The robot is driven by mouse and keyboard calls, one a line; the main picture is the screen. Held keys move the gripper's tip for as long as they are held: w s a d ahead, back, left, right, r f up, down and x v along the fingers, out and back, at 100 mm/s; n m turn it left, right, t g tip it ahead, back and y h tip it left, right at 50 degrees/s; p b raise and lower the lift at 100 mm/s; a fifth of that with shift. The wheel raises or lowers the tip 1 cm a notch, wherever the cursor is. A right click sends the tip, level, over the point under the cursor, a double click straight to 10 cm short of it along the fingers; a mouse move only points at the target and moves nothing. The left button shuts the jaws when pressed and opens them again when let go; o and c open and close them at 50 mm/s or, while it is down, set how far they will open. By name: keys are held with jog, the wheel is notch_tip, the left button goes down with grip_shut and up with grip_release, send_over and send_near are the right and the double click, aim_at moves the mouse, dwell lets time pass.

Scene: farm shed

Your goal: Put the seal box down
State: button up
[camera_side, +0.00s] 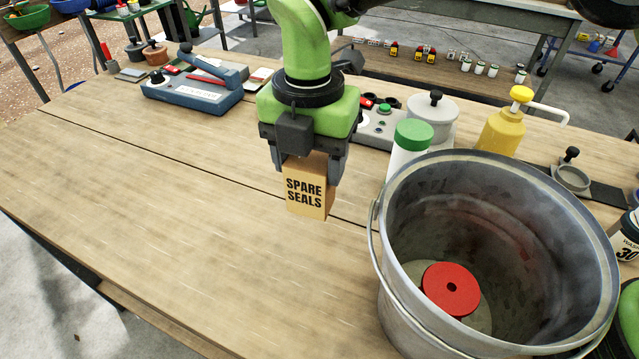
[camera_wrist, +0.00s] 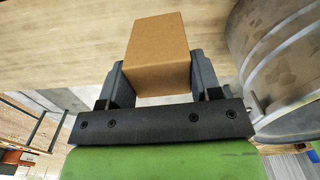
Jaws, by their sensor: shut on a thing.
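The seal box (camera_side: 305,193) is a small tan cardboard box printed "SPARE SEALS". My gripper (camera_side: 306,165) points down and is shut on it, with a finger on each side. In the side view the box hangs left of the metal bucket, near the middle of the wooden table; I cannot tell for sure how far its bottom is from the wood. In the wrist view the plain brown box (camera_wrist: 157,55) sits between the two dark fingers of my gripper (camera_wrist: 153,85), and its lower end hides part of the table (camera_wrist: 60,40).
A large grey bucket (camera_side: 400,215) with a red disc (camera_side: 451,289) inside stands close on the right. A green-lidded white jar (camera_side: 410,146), a yellow pump bottle (camera_side: 503,128) and a blue-grey device (camera_side: 196,90) stand behind. The table's left and front are clear.

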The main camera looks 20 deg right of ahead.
jog(key=shift+r, duration=1.1)
notch_tip(320, 180, up, 5)
jog(key=shift+f, duration=0.1)
jog(key=w+d+m, duration=0.3)
jog(key=d, duration=1.5)
jog(key=s+d+m, duration=0.2)
jog(key=s+d, duration=0.3)
jog(key=d, duration=0.7)
jog(key=f, duration=1)
jog(key=d+f, duration=0.1)
jog(key=f, duration=0.4)
jog(key=shift+s, duration=0.4)
jog(key=shift+f, duration=0.2)
